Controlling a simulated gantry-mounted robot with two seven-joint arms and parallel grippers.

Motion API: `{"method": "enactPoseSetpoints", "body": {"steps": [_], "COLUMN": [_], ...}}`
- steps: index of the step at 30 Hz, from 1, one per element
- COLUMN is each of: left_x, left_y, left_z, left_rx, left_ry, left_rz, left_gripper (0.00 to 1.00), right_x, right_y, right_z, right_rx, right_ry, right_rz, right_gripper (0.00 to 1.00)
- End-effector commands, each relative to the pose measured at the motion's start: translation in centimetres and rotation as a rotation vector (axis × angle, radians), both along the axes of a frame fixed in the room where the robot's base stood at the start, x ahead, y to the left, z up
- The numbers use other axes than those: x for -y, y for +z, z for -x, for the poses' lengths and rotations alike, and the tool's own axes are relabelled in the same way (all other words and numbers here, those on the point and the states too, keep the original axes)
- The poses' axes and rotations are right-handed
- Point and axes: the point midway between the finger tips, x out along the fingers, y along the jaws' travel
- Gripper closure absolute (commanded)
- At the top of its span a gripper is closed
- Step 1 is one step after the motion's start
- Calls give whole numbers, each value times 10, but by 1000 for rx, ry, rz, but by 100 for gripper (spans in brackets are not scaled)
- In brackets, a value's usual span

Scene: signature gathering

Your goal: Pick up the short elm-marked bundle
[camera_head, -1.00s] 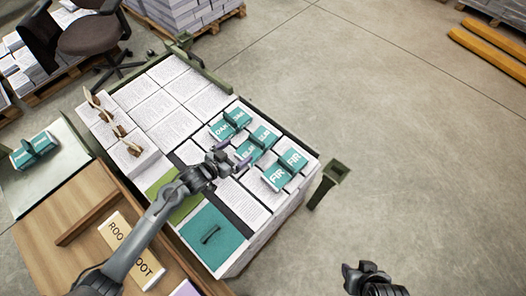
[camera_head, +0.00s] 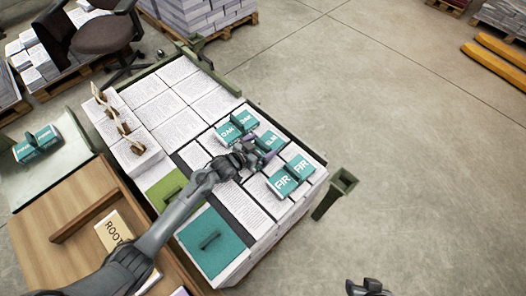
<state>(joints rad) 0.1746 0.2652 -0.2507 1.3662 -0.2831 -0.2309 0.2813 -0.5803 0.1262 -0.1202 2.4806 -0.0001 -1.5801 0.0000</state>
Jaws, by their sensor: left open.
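Teal-wrapped bundles stand on the paper stacks of the pallet. One elm bundle (camera_head: 271,141) shows only part of its label behind my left gripper (camera_head: 262,154). A second elm bundle sits under that gripper and is mostly hidden, so I cannot compare their lengths. My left gripper is open above and very close to the elm pair; whether it touches is not clear. My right gripper (camera_head: 368,287) shows only in part at the bottom edge, and its jaws cannot be made out.
Two oak bundles (camera_head: 228,133) lie just behind the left gripper and two fir bundles (camera_head: 284,183) just in front of it. A green post (camera_head: 340,187) stands at the pallet's right corner. A wooden desk (camera_head: 85,210) fills the lower left.

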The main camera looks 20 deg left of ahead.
Motion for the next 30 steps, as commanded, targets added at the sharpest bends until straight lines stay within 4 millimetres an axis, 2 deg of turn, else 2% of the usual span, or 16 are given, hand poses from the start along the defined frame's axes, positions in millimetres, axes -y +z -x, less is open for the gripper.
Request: {"method": "enactPoseSetpoints", "body": {"steps": [4, 12, 14, 23, 24, 30], "left_x": [4, 5, 5, 4, 4, 4], "left_y": [-5, -5, -5, -5, -4, -4], "left_z": [-11, -12, -12, -12, -13, -13], "left_rx": [0, 0, 0, 0, 2, 2], "left_ry": [1, 1, 1, 1, 1, 1], "left_rz": [-1, -1, -1, -1, 0, 0], "left_gripper": [0, 0, 8, 54, 57, 57], "right_x": [-1, -2, -2, -2, -2, -1], "right_y": [-5, -4, -4, -4, -4, -4], "right_z": [0, 0, 0, 0, 0, 0], "right_rx": [0, 0, 0, 0, 0, 0], "right_ry": [-2, -6, -6, -6, -6, -4], "right_rz": [-3, -9, -9, -9, -9, -5], "right_gripper": [57, 57, 57, 57, 57, 57]}}
